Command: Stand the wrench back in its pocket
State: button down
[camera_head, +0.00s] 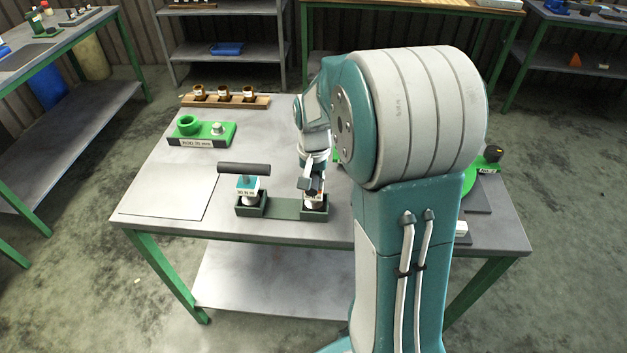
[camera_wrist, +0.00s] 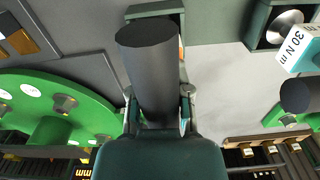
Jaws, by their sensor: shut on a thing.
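The green two-pocket rack (camera_head: 283,208) stands near the front of the table; its edge also shows at the top of the wrist view (camera_wrist: 147,11). My gripper (camera_head: 311,183) is over the right pocket, shut on the dark handle of a wrench (camera_wrist: 150,70). In the head view the held wrench's pale lower end (camera_head: 314,203) is at the right pocket; I cannot tell whether it is seated. A second wrench labelled 30 N m (camera_head: 247,186), with a dark crossbar handle, stands upright in the left pocket and shows in the wrist view (camera_wrist: 298,50).
A green fixture with a ring (camera_head: 202,130) and a wooden rack with several brown-gold parts (camera_head: 226,99) are at the back left. A pale plate (camera_head: 168,192) lies left of the rack. A green disc (camera_wrist: 60,110) is on the other side, partly behind my arm in the head view.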

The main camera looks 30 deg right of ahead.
jog(key=shift+d, duration=0.25)
jog(key=c, duration=0.6)
grip_release()
jog(key=shift+f, duration=0.1)
jog(key=shift+o, duration=0.2)
jog(key=shift+a, duration=0.1)
notch_tip(320, 180, up, 12)
jog(key=shift+s+r, duration=0.1)
jog(key=s+a+r+n+t, duration=0.1)
jog(key=s+a+n+t, duration=0.1)
jog(key=s+a, duration=0.4)
jog(key=s+a+r+n+t, duration=0.1)
jog(key=s+a+n+t, duration=0.2)
jog(key=s, duration=0.9)
jog(key=a+n, duration=0.2)
jog(key=a, duration=0.1)
jog(key=shift+s+a+r+n+t, duration=0.2)
jog(key=shift+s+r+n+t, duration=0.05)
jog(key=shift+s+n+t, duration=0.05)
